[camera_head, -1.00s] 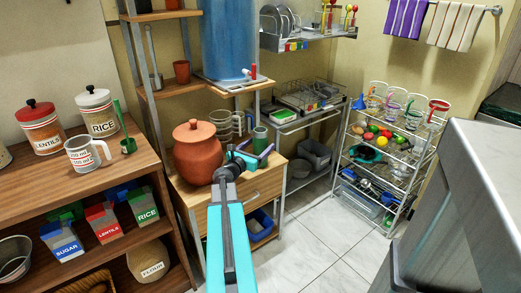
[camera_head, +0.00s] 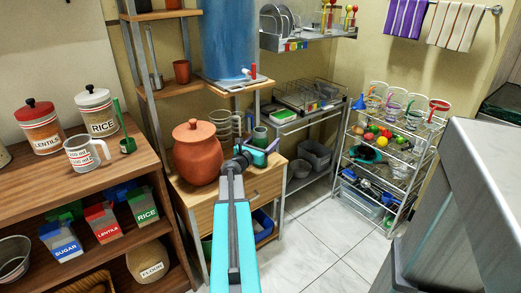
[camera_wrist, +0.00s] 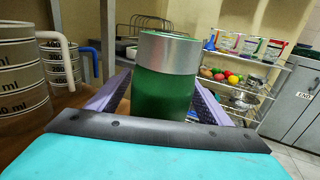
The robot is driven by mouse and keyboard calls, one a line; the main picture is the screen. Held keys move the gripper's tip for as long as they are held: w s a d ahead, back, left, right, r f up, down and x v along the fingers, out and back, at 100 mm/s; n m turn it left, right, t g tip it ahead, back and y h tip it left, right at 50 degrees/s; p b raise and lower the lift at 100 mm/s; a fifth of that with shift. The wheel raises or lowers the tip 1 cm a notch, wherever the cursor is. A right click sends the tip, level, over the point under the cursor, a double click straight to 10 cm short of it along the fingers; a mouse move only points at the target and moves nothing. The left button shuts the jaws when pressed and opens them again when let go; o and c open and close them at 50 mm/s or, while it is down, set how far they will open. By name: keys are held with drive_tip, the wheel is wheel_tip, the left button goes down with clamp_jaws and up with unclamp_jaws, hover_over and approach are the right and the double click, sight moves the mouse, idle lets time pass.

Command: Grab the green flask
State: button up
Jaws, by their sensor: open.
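The green flask (camera_wrist: 163,92) with a silver rim stands upright between the two fingers of my gripper (camera_wrist: 160,100) in the wrist view, close in front of the palm. The fingers lie on either side of it and are open; contact is not clear. In the head view the flask (camera_head: 260,135) shows small on the wooden cabinet top, partly hidden by my gripper (camera_head: 262,152).
Measuring cups (camera_wrist: 20,75) stand close on the left of the flask. A clay pot (camera_head: 197,155) sits left of my gripper on the cabinet (camera_head: 235,205). The blue water tank (camera_head: 229,40) is above. A wire rack cart (camera_head: 385,165) stands to the right.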

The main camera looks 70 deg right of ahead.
sight(263, 144)
idle(0.3)
drive_tip(key=c, duration=1.7)
drive_tip(key=shift+r, duration=0.15)
drive_tip(key=r, duration=0.1)
drive_tip(key=r+p, duration=0.1)
drive_tip(key=r, duration=0.1)
drive_tip(key=shift+s+a+r, duration=0.15)
drive_tip(key=shift+a+r, duration=0.1)
drive_tip(key=shift+a, duration=0.1)
drive_tip(key=s+a, duration=0.1)
drive_tip(key=a, duration=0.5)
drive_tip(key=s+a+r+p, duration=0.1)
drive_tip(key=a, duration=0.3)
drive_tip(key=shift+s, duration=0.35)
drive_tip(key=shift+a+r+p, duration=0.1)
drive_tip(key=shift+r+p, duration=0.05)
drive_tip(key=shift+p, duration=0.5)
drive_tip(key=a+p, duration=0.1)
drive_tip(key=p, duration=0.2)
drive_tip(key=a+p, duration=0.1)
drive_tip(key=p, duration=0.1)
drive_tip(key=shift+s+a+p, duration=0.2)
drive_tip(key=shift+s+p, duration=0.15)
drive_tip(key=shift+p, duration=0.05)
